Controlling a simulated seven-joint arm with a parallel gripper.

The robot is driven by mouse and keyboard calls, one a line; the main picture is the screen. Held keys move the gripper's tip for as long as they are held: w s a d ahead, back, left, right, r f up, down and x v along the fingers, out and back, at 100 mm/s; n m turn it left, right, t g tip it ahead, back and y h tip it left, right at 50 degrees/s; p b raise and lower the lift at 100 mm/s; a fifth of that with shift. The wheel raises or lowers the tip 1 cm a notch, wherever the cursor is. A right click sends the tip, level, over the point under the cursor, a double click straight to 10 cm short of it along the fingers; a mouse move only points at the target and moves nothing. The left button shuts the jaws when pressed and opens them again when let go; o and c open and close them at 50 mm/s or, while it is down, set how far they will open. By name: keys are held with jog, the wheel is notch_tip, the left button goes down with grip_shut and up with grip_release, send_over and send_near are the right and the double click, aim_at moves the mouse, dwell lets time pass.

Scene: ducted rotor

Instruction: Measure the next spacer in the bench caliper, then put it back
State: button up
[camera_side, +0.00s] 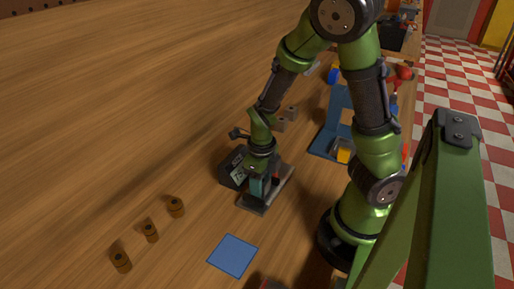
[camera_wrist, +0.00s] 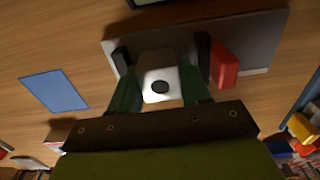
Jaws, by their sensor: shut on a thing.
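My gripper (camera_wrist: 160,98) is shut on a pale spacer (camera_wrist: 155,64) with a dark round hole, seen between the two fingers in the wrist view. The bench caliper (camera_wrist: 262,42) has a grey base plate, two dark upright jaws and a red block beside the right one. The spacer lies between the dark jaws in this view, with a gap showing on each side; its height above the plate is unclear. In the side view my gripper (camera_side: 258,190) is over the caliper's base (camera_side: 284,181), and the spacer is hard to make out. A dark box with a display (camera_side: 235,168) stands beside the caliper.
A blue square mat (camera_side: 233,255) lies in front on the wooden bench. Several small brown cylinders (camera_side: 150,231) stand in a row at the front left. Brown blocks (camera_side: 280,124) and a blue stand (camera_side: 332,135) are behind.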

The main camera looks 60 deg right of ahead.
jog(key=o, duration=1.2)
jog(key=shift+a, duration=0.1)
jog(key=shift+c, duration=0.2)
